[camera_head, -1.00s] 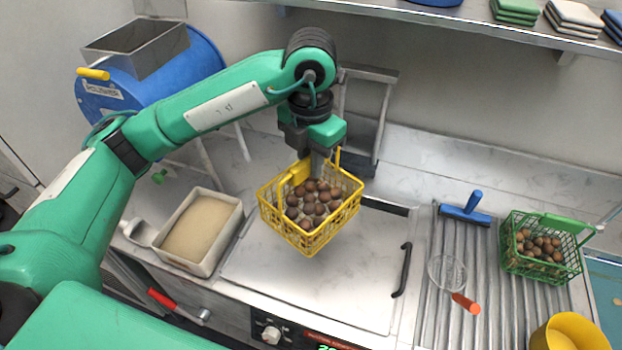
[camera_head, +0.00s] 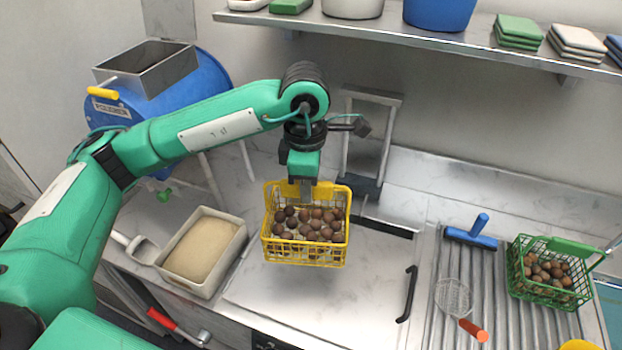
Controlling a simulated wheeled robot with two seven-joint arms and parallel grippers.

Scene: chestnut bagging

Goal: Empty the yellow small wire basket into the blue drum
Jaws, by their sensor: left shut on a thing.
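The yellow small wire basket (camera_head: 306,262) holds several brown chestnuts (camera_head: 308,224). My left gripper (camera_head: 307,186) is shut on the basket's back side and holds it over the steel lid. The fingertips are partly hidden behind the basket's rim. The basket looks about level. The blue drum (camera_head: 190,88) stands at the back left, behind my left arm, with a square steel hopper (camera_head: 146,72) on top and a yellow-gripped handle. My left arm hides part of the drum. My right gripper is not in view.
A bin of tan grain (camera_head: 203,252) with a scoop (camera_head: 136,246) stands left of the basket. A green basket of chestnuts (camera_head: 548,275), a blue squeegee (camera_head: 471,234) and a strainer (camera_head: 456,300) are on the ribbed drainboard at right. A shelf (camera_head: 420,38) runs above the back.

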